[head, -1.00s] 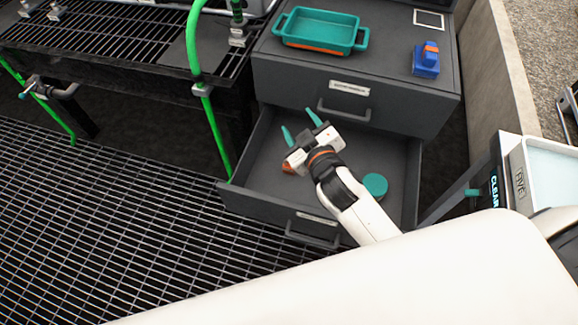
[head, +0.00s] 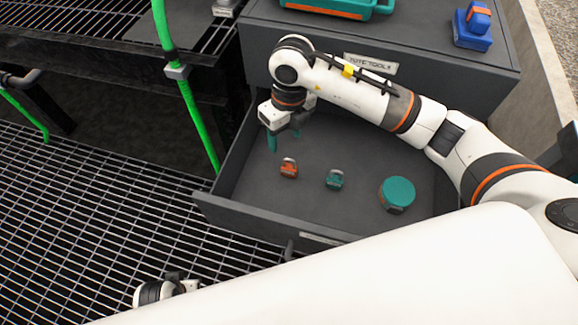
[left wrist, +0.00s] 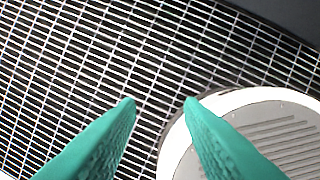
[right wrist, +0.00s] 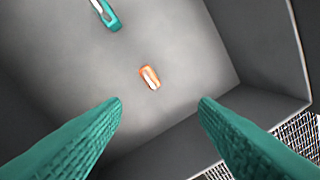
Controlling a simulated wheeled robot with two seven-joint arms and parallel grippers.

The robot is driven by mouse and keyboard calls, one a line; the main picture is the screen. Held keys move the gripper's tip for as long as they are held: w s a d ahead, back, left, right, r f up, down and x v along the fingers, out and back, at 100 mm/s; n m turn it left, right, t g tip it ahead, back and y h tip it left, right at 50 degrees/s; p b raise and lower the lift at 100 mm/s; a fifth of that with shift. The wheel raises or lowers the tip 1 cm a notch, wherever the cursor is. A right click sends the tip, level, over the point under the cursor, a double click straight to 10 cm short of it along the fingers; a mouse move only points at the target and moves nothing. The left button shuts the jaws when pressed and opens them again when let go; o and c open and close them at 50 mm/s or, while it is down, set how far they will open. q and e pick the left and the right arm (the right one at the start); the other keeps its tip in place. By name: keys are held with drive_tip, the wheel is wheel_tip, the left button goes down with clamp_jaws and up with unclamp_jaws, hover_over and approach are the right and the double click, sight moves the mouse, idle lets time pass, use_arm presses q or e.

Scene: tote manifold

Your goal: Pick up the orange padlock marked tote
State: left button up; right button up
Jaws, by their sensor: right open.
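The orange padlock (head: 289,168) lies on the floor of the open drawer (head: 250,205), toward its left side. Any marking on it is too small to read. A teal padlock (head: 334,180) lies to its right. My right gripper (head: 284,138) is open and empty above the drawer, just behind the orange padlock. In the right wrist view the orange padlock (right wrist: 150,78) shows beyond and between the two fingertips, apart from them, with the teal padlock (right wrist: 104,14) farther up. My left gripper (left wrist: 160,105) is open and empty over the floor grating, away from the drawer.
A round teal-topped container (head: 397,194) sits at the drawer's right. A green hose (head: 190,105) runs down left of the cabinet.

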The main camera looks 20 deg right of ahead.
sight(286, 159)
drive_tip(key=shift+h, duration=0.3)
drive_tip(key=f, duration=0.4)
drive_tip(key=f+b, duration=0.1)
drive_tip(key=f, duration=0.1)
drive_tip(key=shift+w+d, duration=0.1)
drive_tip(key=shift+d, duration=0.3)
drive_tip(key=f, duration=0.3)
drive_tip(key=f+b, duration=0.1)
drive_tip(key=shift+w+a+f, duration=0.1)
drive_tip(key=shift+a+f, duration=0.25)
drive_tip(key=shift+f, duration=0.65)
use_arm(q)
drive_tip(key=w+v, duration=0.2)
drive_tip(key=v, duration=0.5)
drive_tip(key=shift+r, duration=0.6)
drive_tip(key=shift+s, duration=0.1)
use_arm(e)
drive_tip(key=shift+c, duration=0.5)
clamp_jaws()
